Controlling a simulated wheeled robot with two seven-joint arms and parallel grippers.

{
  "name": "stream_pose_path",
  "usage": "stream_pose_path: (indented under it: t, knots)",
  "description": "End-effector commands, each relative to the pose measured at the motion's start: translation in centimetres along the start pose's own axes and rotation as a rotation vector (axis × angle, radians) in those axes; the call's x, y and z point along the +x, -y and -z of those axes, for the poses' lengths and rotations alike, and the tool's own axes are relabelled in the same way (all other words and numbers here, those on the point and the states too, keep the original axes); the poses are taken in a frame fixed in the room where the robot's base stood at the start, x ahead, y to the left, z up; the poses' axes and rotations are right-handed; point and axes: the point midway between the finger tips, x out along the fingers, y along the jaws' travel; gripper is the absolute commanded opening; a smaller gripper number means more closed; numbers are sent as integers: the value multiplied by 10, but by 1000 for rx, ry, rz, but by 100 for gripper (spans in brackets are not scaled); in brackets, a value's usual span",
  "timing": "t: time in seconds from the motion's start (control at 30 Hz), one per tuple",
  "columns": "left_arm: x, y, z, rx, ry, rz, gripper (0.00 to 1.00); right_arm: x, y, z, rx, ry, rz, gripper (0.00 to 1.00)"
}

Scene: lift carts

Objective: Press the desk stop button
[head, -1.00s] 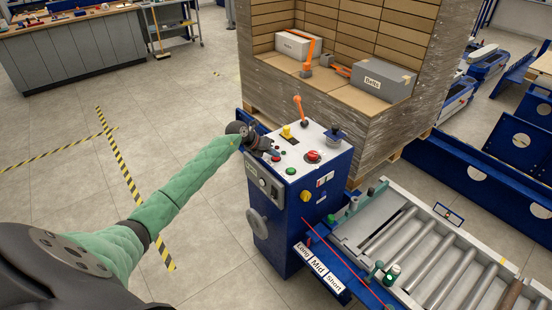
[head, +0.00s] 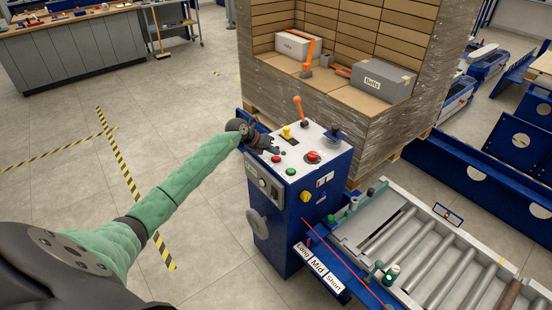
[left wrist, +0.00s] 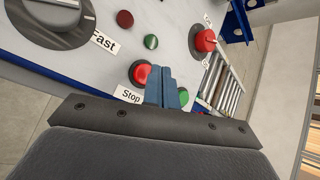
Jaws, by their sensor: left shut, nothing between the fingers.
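The desk (head: 325,180) is a blue cabinet with a pale sloping top full of controls. The red stop button (left wrist: 141,73), with a "Stop" label (left wrist: 129,95), shows in the left wrist view just left of my fingertips. In the head view, a red button (head: 276,159) sits just below the fingertips. My left gripper (head: 274,150) is shut and empty over the desk's left side. Its blue fingers (left wrist: 162,87) overlap the stop button's right edge in the wrist view; I cannot tell whether they touch it. My right gripper is not in view.
A green button (left wrist: 183,97) lies right of the fingers, partly hidden. A larger red knob (head: 313,156), a yellow control (head: 287,131) and an orange lever (head: 301,110) stand on the desk. A wrapped pallet stack (head: 355,120) is behind; a roller conveyor (head: 420,245) is at right.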

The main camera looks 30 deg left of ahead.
Motion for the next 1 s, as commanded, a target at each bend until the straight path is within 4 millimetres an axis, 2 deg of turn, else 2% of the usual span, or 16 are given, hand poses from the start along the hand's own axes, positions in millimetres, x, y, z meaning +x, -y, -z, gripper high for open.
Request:
stream_pose_path:
  t: [0.17,0.7,1.0]
  knots:
    - [-4,2,-3,0,1,0,0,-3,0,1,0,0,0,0]
    - [-33,24,-24,0,0,-1,0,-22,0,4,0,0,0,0]
    - [-35,25,-25,-1,0,0,0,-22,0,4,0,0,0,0]
